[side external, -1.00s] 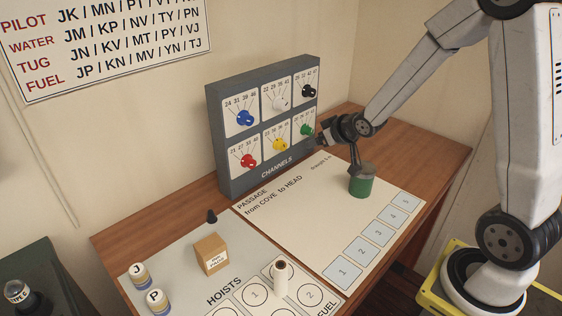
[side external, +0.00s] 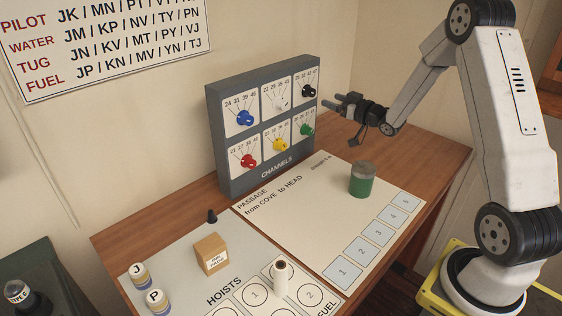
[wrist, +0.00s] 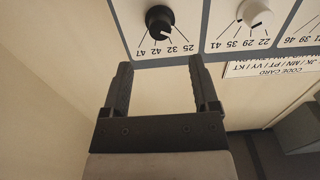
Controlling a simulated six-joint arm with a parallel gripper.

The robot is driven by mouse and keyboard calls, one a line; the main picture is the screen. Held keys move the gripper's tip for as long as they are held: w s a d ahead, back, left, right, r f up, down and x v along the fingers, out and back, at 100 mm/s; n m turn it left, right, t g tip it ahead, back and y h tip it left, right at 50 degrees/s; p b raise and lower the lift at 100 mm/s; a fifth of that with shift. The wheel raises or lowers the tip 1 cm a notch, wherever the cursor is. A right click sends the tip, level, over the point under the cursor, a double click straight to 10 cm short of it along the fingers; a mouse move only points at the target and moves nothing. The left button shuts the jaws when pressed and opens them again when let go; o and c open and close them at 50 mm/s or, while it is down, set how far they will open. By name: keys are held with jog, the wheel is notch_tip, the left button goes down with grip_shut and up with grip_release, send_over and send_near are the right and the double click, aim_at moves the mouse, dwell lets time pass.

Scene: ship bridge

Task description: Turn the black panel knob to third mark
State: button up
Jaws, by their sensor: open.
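The black knob (side external: 308,91) is at the top right of the grey channels panel (side external: 264,165). In the wrist view the black knob (wrist: 158,20) shows upside down, above four numbers: 25, 32, 42 and 47. Its small white pointer seems to aim near 32, but I cannot tell exactly. My gripper (side external: 338,103) is at the right of the panel, about level with the knob and apart from it. In the wrist view my gripper (wrist: 160,65) is open and empty, its fingers pointing toward the panel below the knob.
A white knob (wrist: 255,14) is beside the black one; a green knob (side external: 306,129) is below it. Blue, red and yellow knobs share the panel. A green can (side external: 362,180) stands on the desk chart. The wall is close behind the panel.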

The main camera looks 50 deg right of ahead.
aim_at(313, 93)
jog(key=shift+w, duration=0.2)
jog(key=shift+w, duration=3.7)
grip_shut()
